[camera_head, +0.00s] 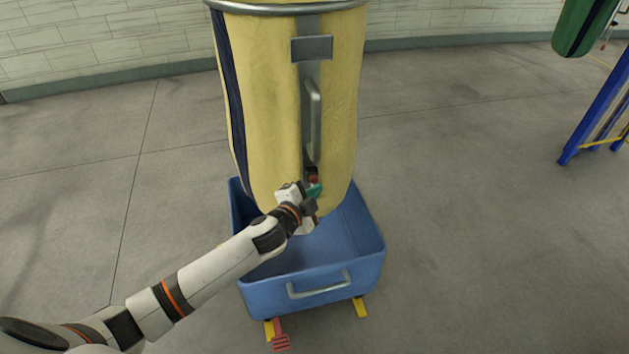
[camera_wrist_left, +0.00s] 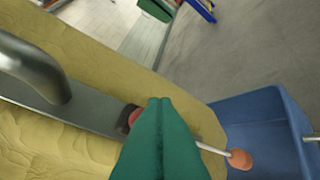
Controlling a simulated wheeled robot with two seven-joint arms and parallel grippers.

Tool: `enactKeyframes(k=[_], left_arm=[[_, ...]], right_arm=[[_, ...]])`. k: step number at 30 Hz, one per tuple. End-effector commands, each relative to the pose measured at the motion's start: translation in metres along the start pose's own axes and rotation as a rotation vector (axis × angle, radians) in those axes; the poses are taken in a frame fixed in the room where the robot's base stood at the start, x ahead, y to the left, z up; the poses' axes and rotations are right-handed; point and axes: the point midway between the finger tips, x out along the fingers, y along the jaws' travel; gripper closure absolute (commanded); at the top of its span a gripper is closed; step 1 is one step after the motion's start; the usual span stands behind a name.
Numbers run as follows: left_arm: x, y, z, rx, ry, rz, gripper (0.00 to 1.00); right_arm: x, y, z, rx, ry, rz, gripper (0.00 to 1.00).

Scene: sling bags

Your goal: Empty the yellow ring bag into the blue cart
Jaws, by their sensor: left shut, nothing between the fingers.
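The yellow ring bag (camera_head: 265,100) hangs from a metal ring, with a grey strip, a plate and a handle (camera_head: 313,105) down its front. Its lower end hangs over the blue cart (camera_head: 310,280), whose visible floor is bare. My left gripper (camera_head: 314,190), with teal fingers, is at the low front of the bag beside a small red part (camera_head: 314,178). In the left wrist view the fingers (camera_wrist_left: 160,105) are shut and empty, partly covering a dark and red part (camera_wrist_left: 130,117). A rod with an orange knob (camera_wrist_left: 238,158) shows beyond them. My right gripper is not visible.
The cart has yellow feet and a red pedal (camera_head: 280,342) at its front. A green bag (camera_head: 582,25) and a blue frame (camera_head: 595,110) stand at the far right. The grey floor around the cart is open.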

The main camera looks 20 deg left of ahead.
Motion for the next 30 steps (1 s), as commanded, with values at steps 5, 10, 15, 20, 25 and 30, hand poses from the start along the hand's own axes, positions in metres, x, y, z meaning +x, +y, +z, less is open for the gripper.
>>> enactKeyframes(k=[5,10,15,20,25,30], left_arm=[[0.0001,0.0001,0.0,0.0,0.0,0.0,1.0],[0.0028,0.0028,-0.0018,0.0,0.0,0.0,1.0],[0.006,0.0051,-0.004,0.001,0.0,0.001,1.0],[0.0059,0.0047,-0.0041,0.001,0.0,0.0,1.0],[0.006,0.0047,-0.0043,0.0,0.0,0.0,1.0],[0.0071,0.0055,-0.005,0.0,0.0,0.0,1.0]], right_arm=[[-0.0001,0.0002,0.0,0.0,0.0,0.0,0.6],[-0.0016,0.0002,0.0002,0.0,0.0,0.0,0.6],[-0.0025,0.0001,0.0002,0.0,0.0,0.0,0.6],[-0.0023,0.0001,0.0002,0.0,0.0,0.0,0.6],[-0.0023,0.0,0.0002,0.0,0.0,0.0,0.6],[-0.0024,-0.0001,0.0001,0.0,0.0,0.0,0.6]])
